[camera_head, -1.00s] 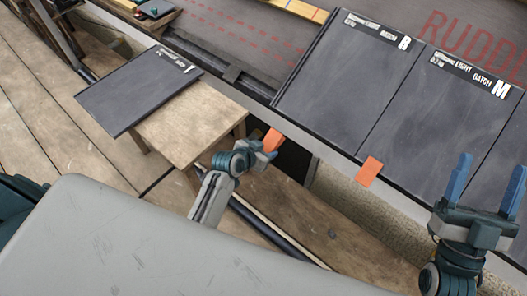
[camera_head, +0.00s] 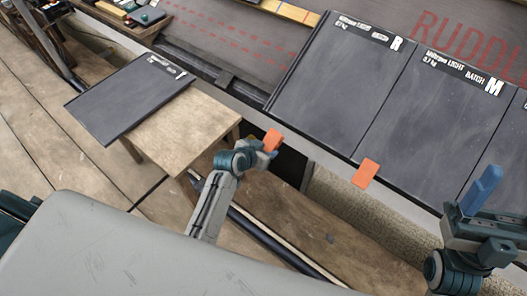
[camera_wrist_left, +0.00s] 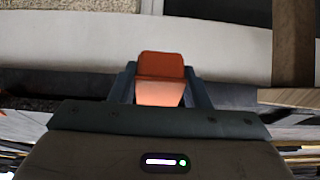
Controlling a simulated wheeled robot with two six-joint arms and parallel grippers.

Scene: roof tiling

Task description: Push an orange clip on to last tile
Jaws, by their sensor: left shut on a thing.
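My left gripper (camera_head: 268,146) is shut on an orange clip (camera_head: 272,139), held below the lower left corner of the dark tile marked R (camera_head: 335,85) and apart from it. The left wrist view shows the clip (camera_wrist_left: 160,80) between both fingers. The R tile is the leftmost tile laid on the roof, beside the tile marked M (camera_head: 435,115). Another orange clip (camera_head: 366,173) sits at the lower edge near the joint between R and M. My right gripper (camera_head: 480,190) is at the right edge; I clearly see only one blue finger shape, with no object.
A loose dark tile (camera_head: 125,100) lies on a wooden table (camera_head: 190,125) at left, overhanging it. A pale eave edge (camera_head: 245,112) runs below the tiles. A dark opening (camera_head: 290,165) lies behind the held clip. Bare underlay with red dashes (camera_head: 230,45) is left of R.

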